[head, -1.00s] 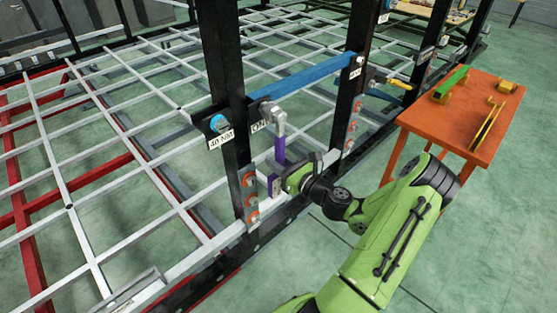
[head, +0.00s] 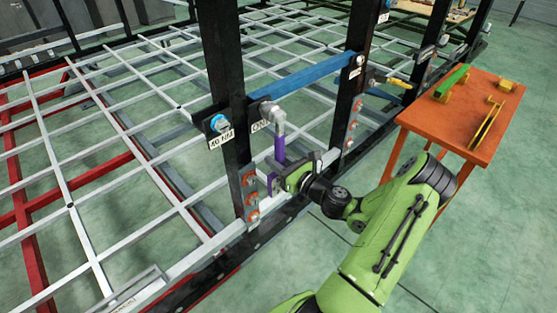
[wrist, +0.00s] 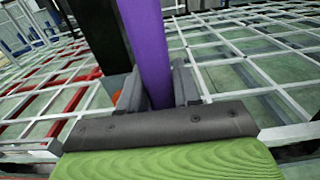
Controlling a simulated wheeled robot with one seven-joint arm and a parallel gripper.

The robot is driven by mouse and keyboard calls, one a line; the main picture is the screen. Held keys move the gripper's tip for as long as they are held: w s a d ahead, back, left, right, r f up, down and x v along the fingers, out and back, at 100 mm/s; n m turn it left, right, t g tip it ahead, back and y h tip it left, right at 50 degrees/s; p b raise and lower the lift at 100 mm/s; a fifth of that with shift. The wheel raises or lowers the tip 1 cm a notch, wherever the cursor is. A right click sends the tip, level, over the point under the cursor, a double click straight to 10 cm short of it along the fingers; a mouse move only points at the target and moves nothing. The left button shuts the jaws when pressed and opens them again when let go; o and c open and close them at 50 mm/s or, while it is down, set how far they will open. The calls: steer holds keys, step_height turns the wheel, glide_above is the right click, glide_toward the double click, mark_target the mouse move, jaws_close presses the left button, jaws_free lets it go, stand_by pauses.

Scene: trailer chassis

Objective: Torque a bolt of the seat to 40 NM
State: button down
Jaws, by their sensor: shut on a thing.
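A torque wrench (head: 279,148) with a purple handle and grey head hangs nearly upright in front of the black post. Its head is up at the bolt position beside a partly hidden label (head: 259,125); whether it is seated on a bolt there I cannot tell. My gripper (head: 276,184) is shut on the lower part of the purple handle. The wrist view shows the handle (wrist: 148,45) between the two grey jaws. A blue bolt (head: 219,123) sits to the left, above a label reading 40 NM (head: 221,140). Orange bolts (head: 252,199) sit lower on the post.
Black posts (head: 226,90) and a blue crossbar (head: 307,79) stand close behind the wrench. A white and red chassis grid (head: 110,130) spreads behind. An orange table (head: 470,115) with yellow and green tools stands at right. The green floor at lower right is clear apart from my arm.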

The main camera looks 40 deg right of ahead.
steer(key=shift+w+r+p, duration=0.1)
steer(key=shift+w+p, duration=0.2)
steer(key=shift+w, duration=0.35)
stand_by(0.3)
steer(key=c, duration=1.4)
jaws_free()
jaws_close()
